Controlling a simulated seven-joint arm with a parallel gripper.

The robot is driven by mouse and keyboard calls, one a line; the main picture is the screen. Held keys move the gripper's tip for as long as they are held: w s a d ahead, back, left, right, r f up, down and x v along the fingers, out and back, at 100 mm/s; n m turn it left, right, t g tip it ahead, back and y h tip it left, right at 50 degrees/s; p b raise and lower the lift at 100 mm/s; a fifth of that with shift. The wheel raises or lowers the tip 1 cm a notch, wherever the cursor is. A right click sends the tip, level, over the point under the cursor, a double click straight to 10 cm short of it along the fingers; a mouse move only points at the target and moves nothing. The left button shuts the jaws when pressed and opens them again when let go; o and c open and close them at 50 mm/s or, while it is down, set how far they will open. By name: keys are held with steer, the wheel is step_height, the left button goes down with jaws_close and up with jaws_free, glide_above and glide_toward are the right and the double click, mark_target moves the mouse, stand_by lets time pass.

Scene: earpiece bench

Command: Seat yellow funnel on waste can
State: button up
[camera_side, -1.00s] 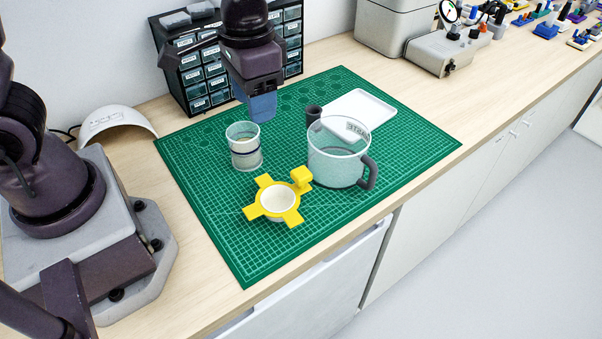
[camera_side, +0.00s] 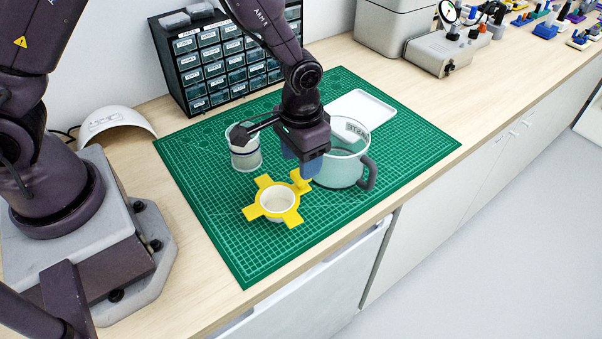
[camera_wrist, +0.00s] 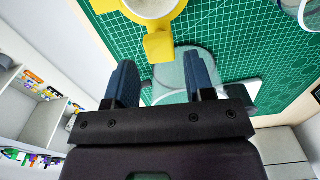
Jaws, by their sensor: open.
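The yellow funnel (camera_side: 291,217) has flat arms around a pale round bowl and an upright block on one arm. It sits on the green mat, left of the waste can. The waste can (camera_side: 340,172) is clear, with a dark grey handle and a "WASTE" label; my gripper partly hides it. My gripper (camera_side: 302,168) points down just above the funnel's block, in front of the can's left side. In the wrist view my blue fingers (camera_wrist: 161,80) are apart and empty. The funnel (camera_wrist: 158,45) shows ahead of the gap, its block roughly in line. The can (camera_wrist: 175,78) shows behind the fingers.
A clear beaker (camera_side: 245,157) stands left of my gripper, partly behind my wrist. A white tray (camera_side: 372,107) lies behind the can. A drawer cabinet (camera_side: 205,65) stands at the back. The mat's front left (camera_side: 245,265) is clear.

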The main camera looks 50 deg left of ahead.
steer(key=shift+f, duration=1.5)
steer(key=c, duration=0.7)
step_height(320, 180, up, 11)
steer(key=shift+r, duration=0.1)
steer(key=shift+c, duration=0.3)
steer(key=w+r+m, duration=0.2)
steer(key=w, duration=0.5)
steer(key=w+d+r+m, duration=0.1)
steer(key=w+r+m, duration=0.1)
steer(key=w, duration=0.6)
steer(key=shift+w+d+r+m, duration=0.25)
steer(key=shift+r+m, duration=0.15)
steer(key=shift+m, duration=0.1)
